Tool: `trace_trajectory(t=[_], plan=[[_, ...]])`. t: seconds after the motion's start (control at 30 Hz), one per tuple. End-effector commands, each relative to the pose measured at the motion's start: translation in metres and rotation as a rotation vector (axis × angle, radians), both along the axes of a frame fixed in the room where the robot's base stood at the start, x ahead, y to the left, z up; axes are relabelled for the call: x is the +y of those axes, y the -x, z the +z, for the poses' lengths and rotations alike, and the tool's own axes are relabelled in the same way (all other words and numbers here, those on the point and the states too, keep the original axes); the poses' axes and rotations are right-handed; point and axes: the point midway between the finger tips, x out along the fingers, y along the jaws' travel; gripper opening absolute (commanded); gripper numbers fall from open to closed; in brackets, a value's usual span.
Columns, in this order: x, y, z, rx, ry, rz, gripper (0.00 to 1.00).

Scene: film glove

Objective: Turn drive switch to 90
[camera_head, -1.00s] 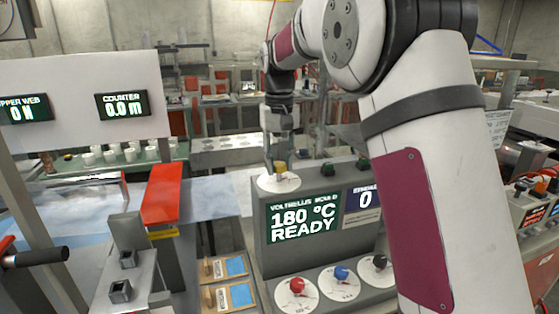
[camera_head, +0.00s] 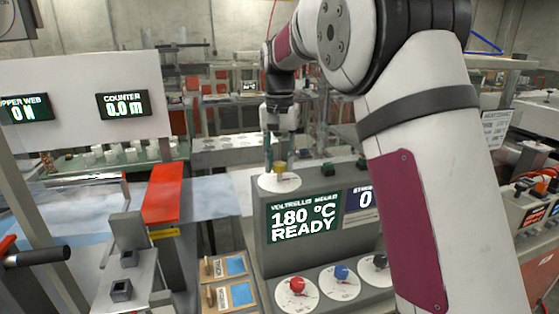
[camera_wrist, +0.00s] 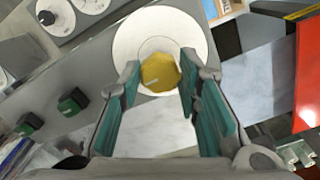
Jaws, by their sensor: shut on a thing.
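A yellow knob (camera_wrist: 159,73) sits on a round white dial plate (camera_wrist: 130,42) in the wrist view. In the head view the yellow knob (camera_head: 280,168) and its plate (camera_head: 267,182) are on top of the grey control box (camera_head: 262,225), at its left end. My gripper (camera_wrist: 160,78) has a finger on each side of the knob and is shut on it. In the head view my gripper (camera_head: 274,160) points down over the dial. The label that names the knob cannot be read, and the far side of the plate is partly hidden by the fingers.
The box's screen (camera_head: 304,217) reads 180 °C READY. Red (camera_head: 297,285), blue (camera_head: 341,272) and black (camera_head: 379,262) knobs sit on its lower front. Green buttons (camera_wrist: 73,101) stand beside the dial. A red guard (camera_head: 166,193) is to the left.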

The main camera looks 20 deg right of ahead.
Motion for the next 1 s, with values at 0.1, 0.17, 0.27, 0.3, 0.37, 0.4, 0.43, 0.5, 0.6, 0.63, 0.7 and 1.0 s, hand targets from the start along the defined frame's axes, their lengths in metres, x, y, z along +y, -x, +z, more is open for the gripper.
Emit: trace_trajectory(t=[0.1, 0.17, 0.27, 0.3, 0.37, 0.4, 0.43, 0.5, 0.6, 0.63, 0.7, 1.0], plan=[[0.0, -0.001, 0.001, -0.003, 0.0, -0.001, 0.03], [0.0, -0.001, 0.001, -0.003, 0.0, -0.001, 0.03], [0.0, 0.0, 0.001, -0.002, 0.0, -0.001, 0.51], [0.0, 0.0, 0.0, -0.002, 0.0, 0.0, 0.51], [0.0, 0.0, 0.0, -0.002, 0.0, 0.0, 0.51], [0.0, 0.0, 0.0, -0.001, 0.0, 0.0, 0.51], [0.0, 0.0, 0.0, -0.001, 0.0, 0.0, 0.51], [0.0, 0.0, 0.0, -0.001, 0.0, 0.0, 0.51], [0.0, 0.0, 0.002, -0.001, 0.0, 0.001, 0.51], [0.0, 0.0, 0.003, -0.002, 0.0, 0.001, 0.51], [0.0, -0.001, 0.009, -0.004, 0.0, 0.001, 0.51], [0.0, -0.001, 0.066, -0.007, 0.0, 0.001, 0.51]])
